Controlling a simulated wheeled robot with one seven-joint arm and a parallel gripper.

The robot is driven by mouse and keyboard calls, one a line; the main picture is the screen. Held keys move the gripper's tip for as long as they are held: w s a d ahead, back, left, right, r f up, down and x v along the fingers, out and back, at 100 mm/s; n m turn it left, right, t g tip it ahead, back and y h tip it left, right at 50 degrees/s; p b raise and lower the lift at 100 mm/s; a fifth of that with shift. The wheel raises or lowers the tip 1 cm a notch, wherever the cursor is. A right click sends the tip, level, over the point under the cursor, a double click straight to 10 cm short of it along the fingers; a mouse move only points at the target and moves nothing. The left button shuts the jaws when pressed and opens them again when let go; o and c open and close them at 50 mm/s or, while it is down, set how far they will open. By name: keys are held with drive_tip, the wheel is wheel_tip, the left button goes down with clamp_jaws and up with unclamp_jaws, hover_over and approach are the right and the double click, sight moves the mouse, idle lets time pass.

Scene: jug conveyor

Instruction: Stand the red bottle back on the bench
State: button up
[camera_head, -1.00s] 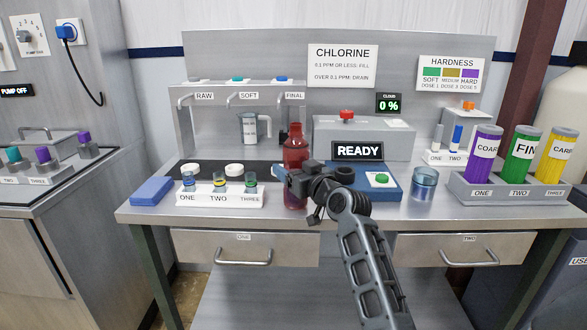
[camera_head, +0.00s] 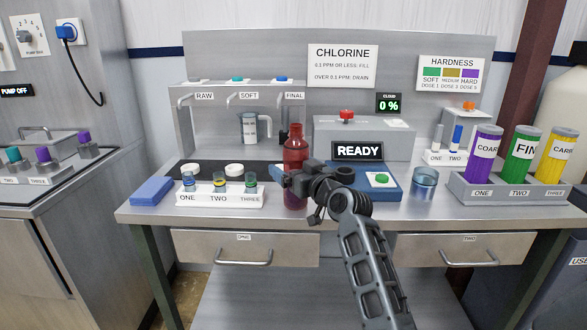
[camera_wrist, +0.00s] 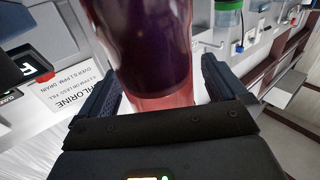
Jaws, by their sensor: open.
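The red bottle (camera_head: 294,155) stands upright at the front of the bench (camera_head: 400,210), between the rack of small vials and the blue pad. Its base looks to be at the bench's front edge; I cannot tell whether it touches the top. My gripper (camera_head: 291,182) is at the bottle's lower half, coming from the right. In the wrist view the bottle (camera_wrist: 158,45) fills the space between the two dark fingers of my gripper (camera_wrist: 168,88). The fingers are open, with a gap showing on the bottle's sides.
A white rack (camera_head: 222,196) with small vials is close on the left. A blue pad (camera_head: 388,191) with a green button is behind my gripper. A glass beaker (camera_head: 423,184) stands to the right. A blue sponge (camera_head: 151,191) lies at the far left.

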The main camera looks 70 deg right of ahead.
drive_tip(key=b+v, duration=0.1)
drive_tip(key=v, duration=1)
drive_tip(key=shift+s+a+b, duration=0.2)
drive_tip(key=shift+s+b, duration=0.1)
drive_tip(key=shift+b, duration=0.05)
drive_tip(key=shift+f, duration=0.1)
drive_tip(key=s+a+f+n+y, duration=0.1)
drive_tip(key=a+f, duration=0.3)
drive_tip(key=a, duration=0.3)
drive_tip(key=s+a+f+y, duration=0.1)
drive_tip(key=s+a+f, duration=0.1)
drive_tip(key=a+f, duration=0.35)
drive_tip(key=s+a+f+n+y, duration=0.1)
drive_tip(key=a+f+y, duration=0.1)
drive_tip(key=a, duration=0.6)
drive_tip(key=s+a+r+n+y, duration=0.1)
drive_tip(key=s+a+n+y, duration=0.3)
drive_tip(key=s+a, duration=1.1)
drive_tip(key=shift+a+r+n+y, duration=0.3)
drive_tip(key=shift+a+n+y, duration=0.1)
drive_tip(key=shift+y, duration=0.6)
drive_tip(key=shift+c, duration=0.2)
